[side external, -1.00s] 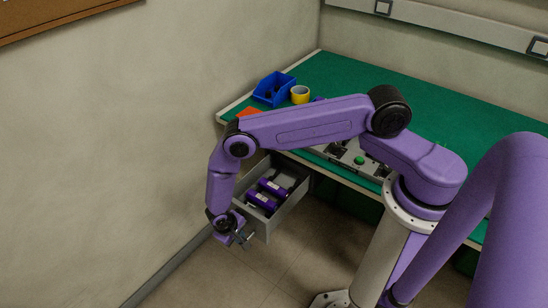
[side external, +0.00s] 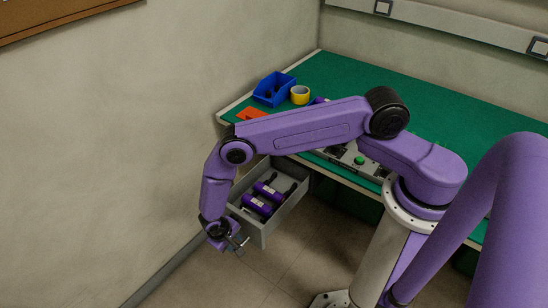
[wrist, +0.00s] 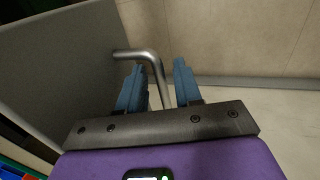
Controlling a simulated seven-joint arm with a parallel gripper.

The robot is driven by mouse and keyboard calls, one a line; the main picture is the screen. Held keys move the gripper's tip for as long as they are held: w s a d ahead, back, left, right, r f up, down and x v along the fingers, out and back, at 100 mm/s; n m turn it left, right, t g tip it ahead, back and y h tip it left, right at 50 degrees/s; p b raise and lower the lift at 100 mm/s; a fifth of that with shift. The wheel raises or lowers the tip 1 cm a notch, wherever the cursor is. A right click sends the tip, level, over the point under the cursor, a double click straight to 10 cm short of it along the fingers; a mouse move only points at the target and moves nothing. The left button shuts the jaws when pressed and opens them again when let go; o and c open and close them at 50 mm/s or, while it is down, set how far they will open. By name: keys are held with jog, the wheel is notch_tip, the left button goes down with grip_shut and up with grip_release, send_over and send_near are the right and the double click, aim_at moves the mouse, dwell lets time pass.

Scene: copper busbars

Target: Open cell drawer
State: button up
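The grey cell drawer (side external: 285,213) stands pulled out from under the green bench in the side external view. Purple cells (side external: 268,191) lie inside it. My gripper (side external: 239,244) is at the drawer's front, low and outside it. In the wrist view the bent metal handle (wrist: 139,54) sticks out from the grey drawer front (wrist: 62,65). The handle's bar runs between the two blue fingers of my gripper (wrist: 158,75). The fingers stand apart, with a gap visible beside the bar. Contact with the handle cannot be told. The drawer's back end is hidden under the bench.
The green bench (side external: 350,85) carries a blue bin (side external: 273,89), a yellow tape roll (side external: 300,95), an orange item (side external: 250,114) and a fixture with a green button (side external: 359,160). The wall is close on the left. The floor before the drawer is clear.

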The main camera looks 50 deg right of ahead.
jog(key=shift+v, duration=2.8)
jog(key=s+a+r+n+y, duration=0.1)
jog(key=s+r+n, duration=0.2)
jog(key=r, duration=1)
jog(key=s+r+n, duration=0.3)
jog(key=r, duration=1.1)
jog(key=s+d+r+n+y, duration=0.1)
jog(key=s+d+r+n, duration=0.2)
jog(key=s+d+r, duration=0.4)
jog(key=s+d+r+n+y, duration=0.1)
jog(key=s+d+r+n, duration=0.2)
jog(key=s, duration=0.9)
jog(key=d+r, duration=0.3)
jog(key=shift+s+d+r+n+y, duration=0.3)
jog(key=shift+s+d+r+y, duration=0.05)
jog(key=shift+s+d+y, duration=0.05)
